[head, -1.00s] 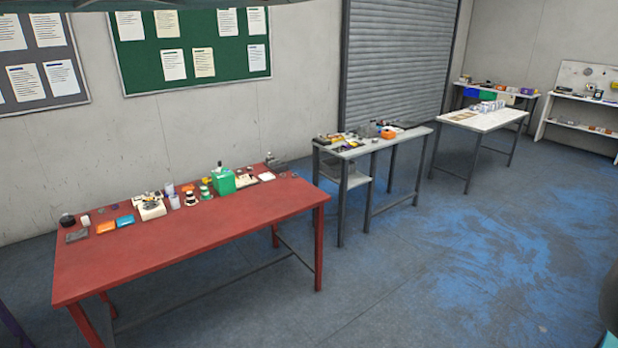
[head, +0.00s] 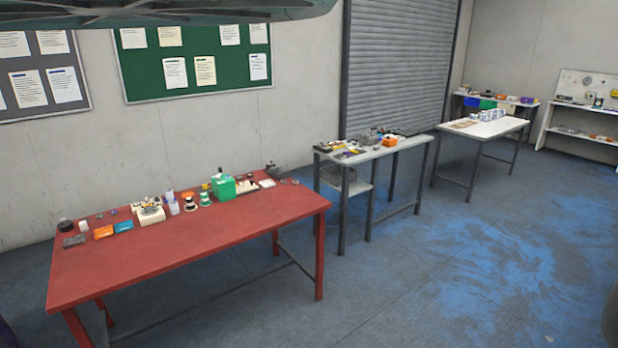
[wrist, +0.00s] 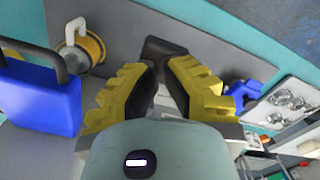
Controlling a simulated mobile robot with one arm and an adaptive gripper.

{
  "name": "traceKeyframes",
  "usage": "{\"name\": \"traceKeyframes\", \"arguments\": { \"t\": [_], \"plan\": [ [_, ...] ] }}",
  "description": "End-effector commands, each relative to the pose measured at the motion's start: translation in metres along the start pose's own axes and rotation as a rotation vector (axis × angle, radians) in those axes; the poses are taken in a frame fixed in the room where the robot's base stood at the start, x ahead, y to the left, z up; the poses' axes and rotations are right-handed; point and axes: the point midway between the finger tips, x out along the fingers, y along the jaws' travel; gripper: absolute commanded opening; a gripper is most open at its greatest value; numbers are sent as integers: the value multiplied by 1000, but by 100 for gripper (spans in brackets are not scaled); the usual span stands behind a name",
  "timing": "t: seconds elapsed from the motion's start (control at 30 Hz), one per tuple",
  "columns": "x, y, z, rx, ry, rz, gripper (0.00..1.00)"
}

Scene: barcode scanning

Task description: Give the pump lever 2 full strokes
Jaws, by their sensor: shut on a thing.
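In the wrist view, my gripper (wrist: 160,75) has its yellow, ribbed fingers closed around a dark piece. This dark, blocky end (wrist: 164,47) shows just beyond and between the fingertips and appears to be the grip of the pump lever. Most of the lever is hidden behind the fingers and the gripper housing. The pump body cannot be made out with certainty. The head view does not show my gripper or a pump that I can identify.
In the wrist view, a blue block with a grey loop handle (wrist: 38,95) and a yellow spool-like part (wrist: 85,50) lie left of the fingers. A blue item (wrist: 250,92) and a tray of round metal parts (wrist: 290,98) lie right. The head view shows a crowded red table (head: 230,235).

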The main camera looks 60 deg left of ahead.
Motion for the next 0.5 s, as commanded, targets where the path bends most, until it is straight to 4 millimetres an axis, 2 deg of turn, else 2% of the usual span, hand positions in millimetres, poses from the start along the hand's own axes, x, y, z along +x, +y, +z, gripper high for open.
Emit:
{"name": "traceKeyframes", "arguments": {
  "t": [0.03,0.5],
  "plan": [
    [8,2,-2,5,5,4,0],
    [43,3,-3,5,9,5,0]
  ]
}}
